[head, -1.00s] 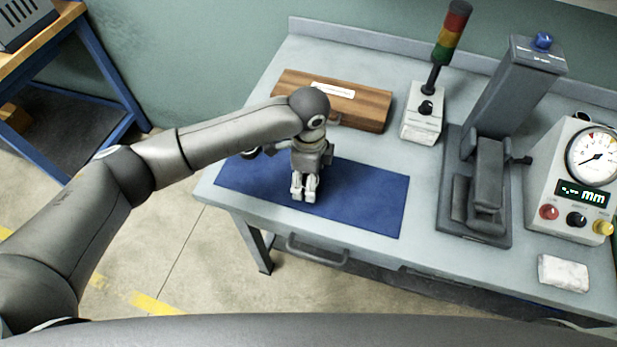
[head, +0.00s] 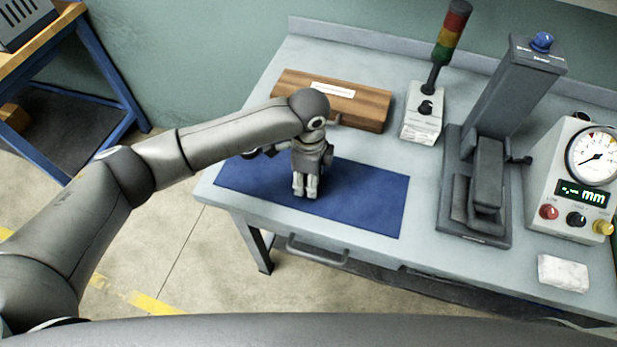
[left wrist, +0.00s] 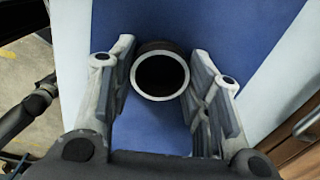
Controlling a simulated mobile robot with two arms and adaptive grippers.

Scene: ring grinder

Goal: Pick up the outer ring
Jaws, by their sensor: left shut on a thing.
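The outer ring (left wrist: 160,98) shows in the left wrist view as a round ring with a pale rim and a dark hollow middle. It is over the blue mat (head: 365,200), between the two fingers of my left gripper (left wrist: 163,90). The left gripper is shut on the ring, with one finger on either side of it. Whether the ring touches the mat is hard to tell. My right gripper is not in view.
A signal light (head: 425,113), a grey press-like stand (head: 485,160) and a dial gauge box (head: 575,180) stand to the right. A white cloth (head: 563,272) lies at the front right.

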